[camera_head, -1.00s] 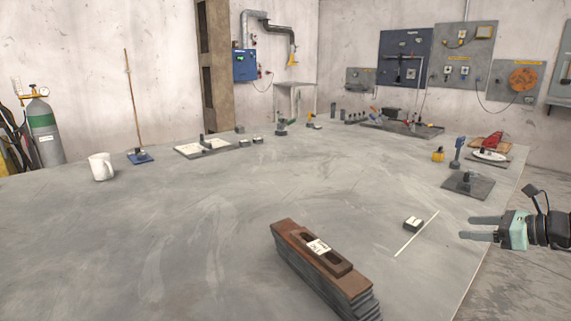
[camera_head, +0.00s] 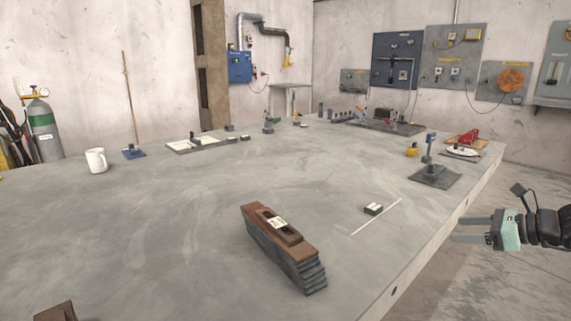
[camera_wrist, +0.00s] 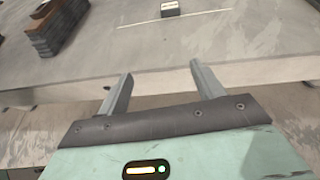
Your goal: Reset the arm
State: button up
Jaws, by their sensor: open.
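My gripper (camera_head: 476,229) is at the right of the head view, beside the right edge of the large grey table (camera_head: 180,240). Its two fingers are apart with nothing between them. In the wrist view my gripper (camera_wrist: 157,80) points over the table's edge, open and empty. A small dark block with a white label (camera_head: 373,208) lies on the table next to a white line (camera_head: 377,217). It also shows at the top of the wrist view (camera_wrist: 169,8).
A dark stack with a brown top (camera_head: 280,240) stands on the table near the front. A grey plate with a blue post (camera_head: 434,175) is near the right edge. A white mug (camera_head: 96,160) stands at left. Floor (camera_head: 520,275) lies right of the table.

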jog(key=s+a+n+g, duration=0.2)
jog(key=a+n+g, duration=0.15)
jog(key=a, duration=0.35)
jog(key=s+a+r+n+g, duration=0.1)
jog(key=s+a+n+g, duration=0.2)
jog(key=a, duration=0.4)
jog(key=s+a+n+g, duration=0.1)
jog(key=s+a+n, duration=0.1)
jog(key=a+n, duration=0.4)
jog(key=s+a+n+g+h, duration=0.4)
jog(key=s+a+n, duration=0.7)
jog(key=s, duration=0.2)
jog(key=s+a+r+n+t+h, duration=0.2)
jog(key=s+n+h, duration=0.2)
jog(key=s+n, duration=0.75)
notch_tip(320, 180, up, 14)
jog(key=p, duration=1.3)
jog(key=shift+w+p, duration=0.35)
jog(key=shift+w, duration=0.05)
